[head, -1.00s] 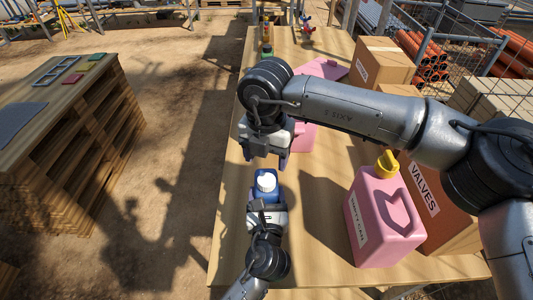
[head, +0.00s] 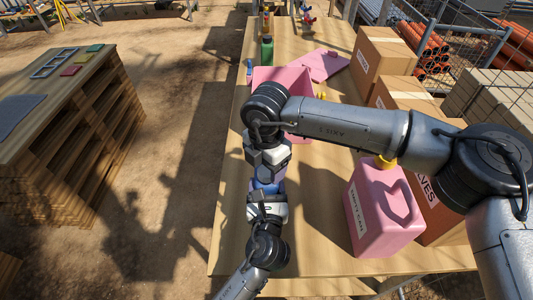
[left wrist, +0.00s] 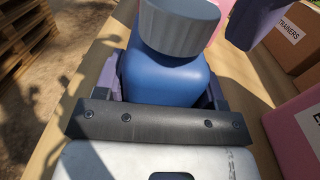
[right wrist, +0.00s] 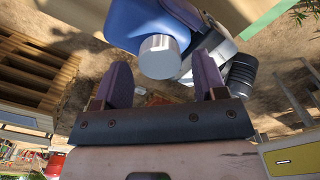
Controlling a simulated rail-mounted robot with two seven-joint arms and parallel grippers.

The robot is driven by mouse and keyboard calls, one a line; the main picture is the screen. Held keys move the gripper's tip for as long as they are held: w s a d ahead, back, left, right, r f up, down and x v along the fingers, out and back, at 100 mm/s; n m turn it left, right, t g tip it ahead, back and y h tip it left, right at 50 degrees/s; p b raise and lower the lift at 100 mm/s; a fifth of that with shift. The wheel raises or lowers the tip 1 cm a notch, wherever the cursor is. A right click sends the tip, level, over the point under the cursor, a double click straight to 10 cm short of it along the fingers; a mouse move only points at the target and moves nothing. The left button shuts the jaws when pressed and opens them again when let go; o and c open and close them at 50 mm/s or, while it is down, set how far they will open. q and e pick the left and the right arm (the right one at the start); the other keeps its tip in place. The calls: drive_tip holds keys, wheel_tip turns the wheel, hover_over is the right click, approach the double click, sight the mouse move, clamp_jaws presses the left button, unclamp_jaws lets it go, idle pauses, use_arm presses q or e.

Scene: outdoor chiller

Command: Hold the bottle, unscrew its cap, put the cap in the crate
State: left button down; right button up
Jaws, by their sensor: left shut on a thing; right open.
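My right gripper (right wrist: 163,82) is open and empty. In the right wrist view the cap (right wrist: 160,56) is just ahead of its fingertips, not clearly between them. In the head view my right gripper (head: 267,172) is right over the bottle and hides the cap. The pink crate (head: 279,76) is behind it, partly covered by my right arm.
A pink jerrycan (head: 380,210) with a yellow cap stands at the right. Cardboard boxes (head: 383,52) line the table's right side. A green bottle (head: 267,50) and a flat pink piece (head: 322,65) are farther back.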

drive_tip(key=shift+f, duration=0.85)
drive_tip(key=shift+c, duration=0.3)
